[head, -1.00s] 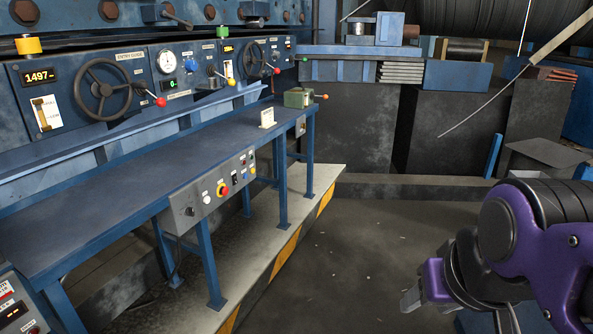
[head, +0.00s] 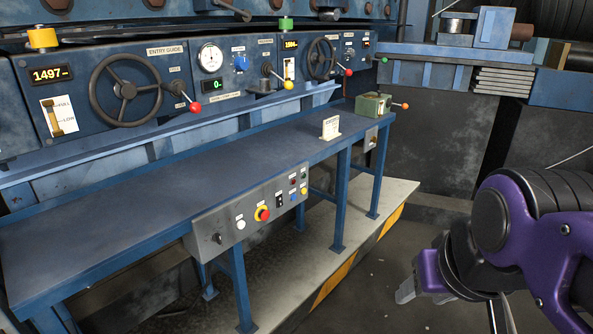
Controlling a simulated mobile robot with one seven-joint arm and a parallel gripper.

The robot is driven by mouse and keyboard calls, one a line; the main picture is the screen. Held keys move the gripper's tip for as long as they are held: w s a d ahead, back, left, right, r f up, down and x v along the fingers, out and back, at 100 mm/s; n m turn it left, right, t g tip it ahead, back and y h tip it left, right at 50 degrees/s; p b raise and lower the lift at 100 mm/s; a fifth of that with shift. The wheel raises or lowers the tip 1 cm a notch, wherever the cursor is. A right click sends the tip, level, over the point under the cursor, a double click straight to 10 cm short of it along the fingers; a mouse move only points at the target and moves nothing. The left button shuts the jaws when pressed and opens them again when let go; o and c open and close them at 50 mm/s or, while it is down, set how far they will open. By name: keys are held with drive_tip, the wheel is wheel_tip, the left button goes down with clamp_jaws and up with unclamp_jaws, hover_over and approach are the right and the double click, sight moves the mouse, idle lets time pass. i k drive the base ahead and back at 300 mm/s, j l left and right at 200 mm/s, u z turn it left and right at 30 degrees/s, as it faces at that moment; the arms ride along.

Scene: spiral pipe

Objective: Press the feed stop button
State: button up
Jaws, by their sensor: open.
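A grey control box (head: 200,238) hangs on the front edge of the blue bench. A smaller grey box (head: 371,139) sits at the bench's right end. My gripper (head: 405,292) is at the lower right, open and empty, well apart from the boxes; its fingers show only partly.
The blue bench top (head: 130,190) is mostly clear, with a white sign (head: 330,127) and a green box (head: 372,105) at its far end. Behind it is a panel with handwheels, levers and displays. A striped platform edge (head: 340,270) borders the open floor.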

sight(264, 214)
drive_tip(key=i+l+u, duration=0.25)
drive_tip(key=i+u, duration=0.25)
drive_tip(key=i+l+u, duration=0.25)
drive_tip(key=u, duration=0.25)
drive_tip(key=i+l+u, duration=0.2)
drive_tip(key=l+u, duration=0.3)
drive_tip(key=l, duration=0.1)
